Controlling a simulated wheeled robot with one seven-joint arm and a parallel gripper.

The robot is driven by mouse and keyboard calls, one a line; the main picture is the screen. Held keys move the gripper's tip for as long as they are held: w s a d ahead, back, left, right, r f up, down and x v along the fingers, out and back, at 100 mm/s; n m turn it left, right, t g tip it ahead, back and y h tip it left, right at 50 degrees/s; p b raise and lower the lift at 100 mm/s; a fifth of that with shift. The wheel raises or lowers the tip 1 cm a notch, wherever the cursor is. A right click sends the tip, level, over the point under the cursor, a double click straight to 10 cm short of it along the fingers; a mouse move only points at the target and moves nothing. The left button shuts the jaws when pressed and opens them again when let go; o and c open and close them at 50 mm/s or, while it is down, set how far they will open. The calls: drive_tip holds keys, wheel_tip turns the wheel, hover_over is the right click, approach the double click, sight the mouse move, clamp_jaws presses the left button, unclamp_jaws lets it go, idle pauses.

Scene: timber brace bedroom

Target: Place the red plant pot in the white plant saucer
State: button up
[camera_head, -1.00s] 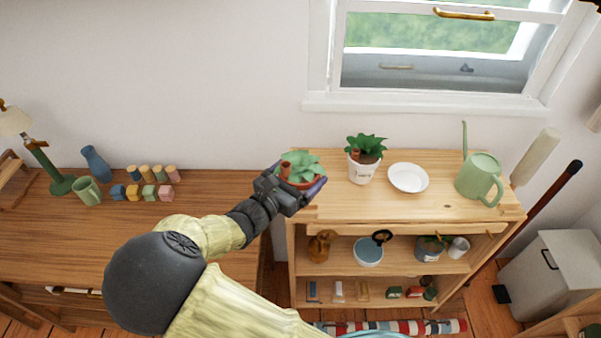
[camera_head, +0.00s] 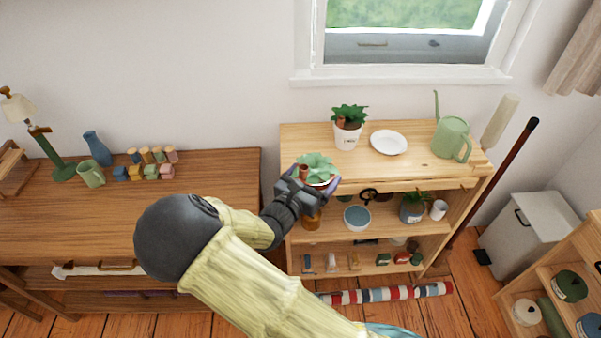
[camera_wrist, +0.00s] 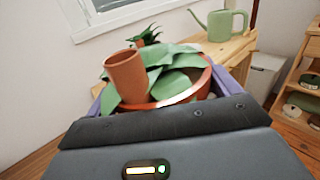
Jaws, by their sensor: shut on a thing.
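The red plant pot (camera_wrist: 204,88) is round and terracotta red, with broad green leaves and a small terracotta cup among them. My gripper (camera_head: 316,184) is shut on this pot, with purple fingers on both sides of it in the wrist view. In the head view the pot's leaves (camera_head: 316,165) show above my gripper, at the front left edge of the shelf unit's top. The white plant saucer (camera_head: 388,142) lies empty on that top, to the right of and behind my gripper. The pot's underside is hidden.
A white pot with a green plant (camera_head: 347,136) stands left of the saucer. A green watering can (camera_head: 451,138) stands to its right. The wooden top (camera_head: 400,172) is bare in front of the saucer. A desk (camera_head: 120,215) is at left.

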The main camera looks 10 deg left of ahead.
drive_tip(key=s+d+f+n+y, duration=0.2)
drive_tip(key=d+f+y, duration=0.1)
drive_tip(key=d+f, duration=0.8)
drive_tip(key=s+d+f+n+t+y, duration=0.1)
drive_tip(key=d+f+y, duration=0.3)
drive_tip(key=d+f, duration=0.6)
drive_tip(key=shift+s+d+f+n+t, duration=0.3)
drive_tip(key=shift+s+d+f+n, duration=0.1)
drive_tip(key=shift+f+n, duration=0.55)
